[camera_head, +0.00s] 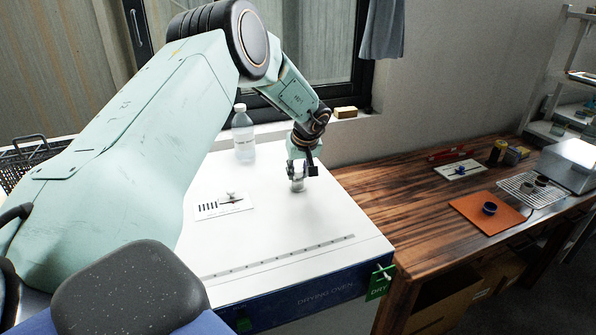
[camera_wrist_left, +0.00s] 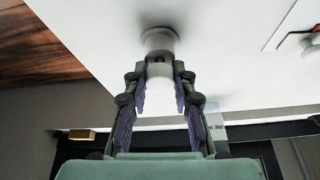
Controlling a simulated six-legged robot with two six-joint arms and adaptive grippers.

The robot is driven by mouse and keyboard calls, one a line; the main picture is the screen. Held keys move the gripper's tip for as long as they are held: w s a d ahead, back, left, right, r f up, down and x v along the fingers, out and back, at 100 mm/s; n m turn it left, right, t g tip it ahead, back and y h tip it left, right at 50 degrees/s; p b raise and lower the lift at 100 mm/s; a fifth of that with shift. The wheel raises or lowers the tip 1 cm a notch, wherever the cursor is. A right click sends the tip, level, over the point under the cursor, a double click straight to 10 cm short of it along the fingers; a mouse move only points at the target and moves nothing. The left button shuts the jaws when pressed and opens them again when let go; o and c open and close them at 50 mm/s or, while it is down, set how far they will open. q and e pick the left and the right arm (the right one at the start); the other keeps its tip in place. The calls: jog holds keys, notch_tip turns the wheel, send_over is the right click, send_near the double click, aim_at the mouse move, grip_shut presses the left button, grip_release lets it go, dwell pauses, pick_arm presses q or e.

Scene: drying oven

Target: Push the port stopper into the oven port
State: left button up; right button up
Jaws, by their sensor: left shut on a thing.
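The drying oven (camera_head: 330,225) has a white top, with a short grey-white port (camera_head: 297,186) standing up from it. My left gripper (camera_head: 301,172) points down right over the port. In the left wrist view, the fingers of my left gripper (camera_wrist_left: 160,78) are closed around a pale cylinder, the port stopper (camera_wrist_left: 159,71). The stopper lines up with the round port collar (camera_wrist_left: 158,40) and appears to touch it or sit partly in it; how deep I cannot tell. The fingers hide part of the stopper. My right gripper is not in view.
A clear bottle (camera_head: 243,137) stands behind on the oven top. A white card (camera_head: 224,206) with small items lies left of the port. A wooden table (camera_head: 400,200) at the right holds an orange mat (camera_head: 472,214) and a wire rack (camera_head: 520,188). The oven's front top is mostly clear.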

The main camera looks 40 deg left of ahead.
pick_arm(q)
jog(key=shift+s+d+f, duration=0.1)
jog(key=shift+s+f, duration=0.2)
jog(key=shift+f, duration=0.2)
jog(key=shift+s+d+f+b, duration=0.1)
jog(key=shift+s+f+b, duration=0.1)
jog(key=shift+f+b, duration=0.15)
dwell(0.3)
jog(key=o, duration=0.8)
jog(key=shift+w+f, duration=0.25)
jog(key=shift+o, duration=0.2)
jog(key=shift+w+a+f, duration=0.1)
jog(key=shift+a+f, duration=0.05)
jog(key=shift+a, duration=0.15)
jog(key=shift+d+r, duration=0.2)
jog(key=shift+r, duration=0.2)
jog(key=shift+w+a, duration=0.1)
jog(key=shift+a, duration=0.1)
